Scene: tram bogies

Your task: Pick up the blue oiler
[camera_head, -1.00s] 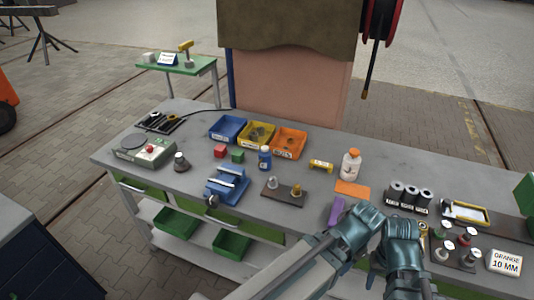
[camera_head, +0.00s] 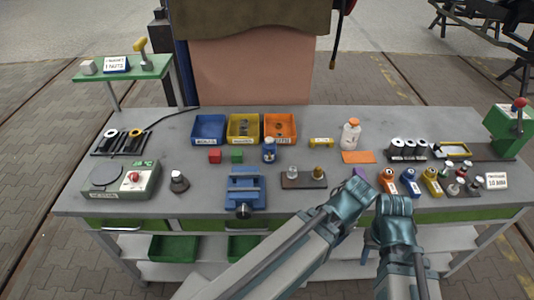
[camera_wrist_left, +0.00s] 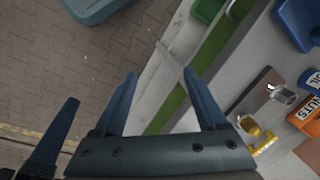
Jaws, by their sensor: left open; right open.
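The blue oiler (camera_head: 269,152) stands upright on the grey bench, just in front of the orange bin. It is a small blue bottle with a pale top. In the left wrist view a blue piece marked "OIL" (camera_wrist_left: 313,80) shows at the right edge, partly cut off. My left gripper (camera_wrist_left: 163,88) is open and empty, over the bench's front edge and the floor. In the head view my left gripper (camera_head: 365,188) and right gripper (camera_head: 395,198) are close together at the bench front, right of the oiler and apart from it. The right one is open.
Blue (camera_head: 208,130), yellow (camera_head: 243,128) and orange (camera_head: 280,128) bins stand behind the oiler. A blue vise (camera_head: 245,190) and a plate with two knobs (camera_head: 303,180) stand in front.

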